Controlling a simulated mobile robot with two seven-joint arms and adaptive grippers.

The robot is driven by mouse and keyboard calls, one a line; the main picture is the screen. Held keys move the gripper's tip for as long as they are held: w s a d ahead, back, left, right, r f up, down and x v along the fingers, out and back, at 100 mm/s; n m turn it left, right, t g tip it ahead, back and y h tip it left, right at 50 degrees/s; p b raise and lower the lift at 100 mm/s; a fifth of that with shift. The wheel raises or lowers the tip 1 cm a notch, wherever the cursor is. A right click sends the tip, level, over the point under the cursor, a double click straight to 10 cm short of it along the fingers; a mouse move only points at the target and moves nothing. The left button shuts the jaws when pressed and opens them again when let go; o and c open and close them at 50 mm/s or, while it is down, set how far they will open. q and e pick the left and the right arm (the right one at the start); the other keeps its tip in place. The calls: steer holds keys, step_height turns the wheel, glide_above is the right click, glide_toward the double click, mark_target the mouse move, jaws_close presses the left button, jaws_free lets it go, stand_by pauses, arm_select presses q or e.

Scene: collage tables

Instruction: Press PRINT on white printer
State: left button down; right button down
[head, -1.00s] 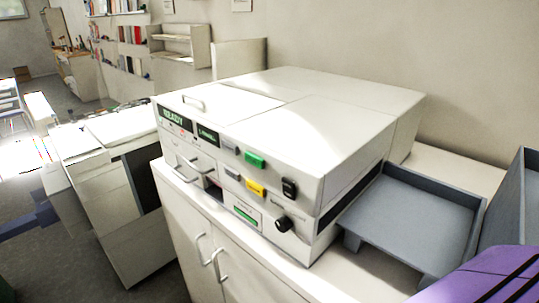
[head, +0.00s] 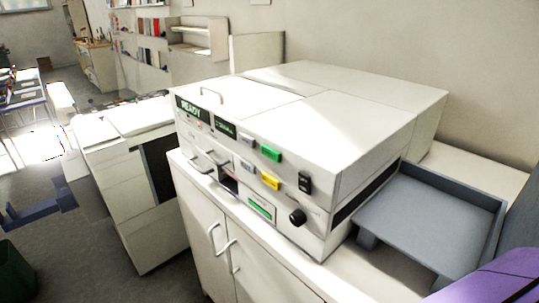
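The white printer (head: 330,125) stands on a white cabinet in the middle of the head view. Its front panel carries a display (head: 193,109) that reads READY and a second small display (head: 225,127). A green button (head: 270,153) and a yellow button (head: 270,180) sit on the panel, with grey buttons (head: 247,140) beside them. A black switch (head: 305,182) and a black knob (head: 297,216) are at the panel's right end. The button labels are too small to read. Neither of my grippers is in view.
A grey tray (head: 425,225) adjoins the printer's right side. A purple object (head: 495,280) fills the lower right corner. The white cabinet (head: 205,215) has two handles. Another white machine (head: 120,170) stands to the left. Open floor (head: 60,245) lies at the lower left.

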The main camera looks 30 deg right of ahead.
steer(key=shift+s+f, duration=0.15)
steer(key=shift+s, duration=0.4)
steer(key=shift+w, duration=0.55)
